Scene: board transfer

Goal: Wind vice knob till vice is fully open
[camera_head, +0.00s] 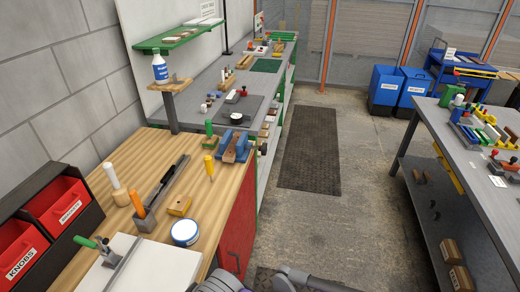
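The blue vice (226,141) is mounted at the far right edge of the wooden workbench (205,226). Tan wood-coloured pieces show between its blue parts. I cannot tell whether they are jaw faces or a clamped block, nor how far the jaws are apart. A small dark and light part (263,148) sticks out at the vice's right, over the bench edge. It may be the knob, but it is too small to be sure. Grey parts of my own arms show at the bottom edge, well away from the vice. Neither gripper shows.
A green-handled tool (209,129) stands beside the vice. A yellow-handled tool (209,167), a long grey tool holder (160,195) and a blue-white tin (185,232) stand nearer. The floor right of the bench is clear, with a dark mat (308,150).

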